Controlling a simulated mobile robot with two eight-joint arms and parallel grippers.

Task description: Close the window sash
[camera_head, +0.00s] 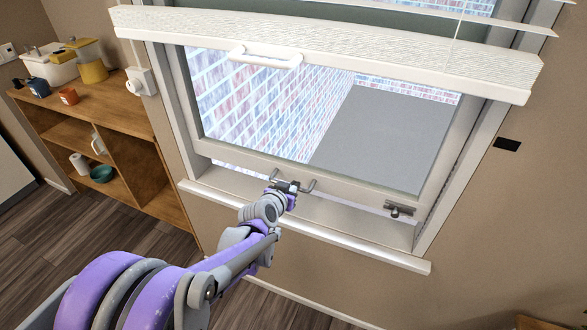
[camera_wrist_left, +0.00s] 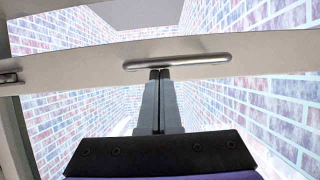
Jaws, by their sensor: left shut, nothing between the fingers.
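The window sash (camera_head: 352,190) has a pale bottom rail, with a strip of outside showing beneath it above the sill. A grey bar handle (camera_head: 309,184) is fixed to the rail, and it also shows in the left wrist view (camera_wrist_left: 195,61). My left gripper (camera_head: 289,186) is at the handle. In the wrist view its fingers (camera_wrist_left: 160,74) are together, with nothing between them. Their tips are right at the handle's edge; I cannot tell whether they touch it. A metal latch (camera_head: 399,210) sits at the rail's right end. My right gripper is out of view.
A white sill (camera_head: 330,240) runs below the window. A white blind (camera_head: 380,62) hangs across the upper part. A wooden shelf unit (camera_head: 130,123) with cups and a teal bowl (camera_head: 102,174) stands at left.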

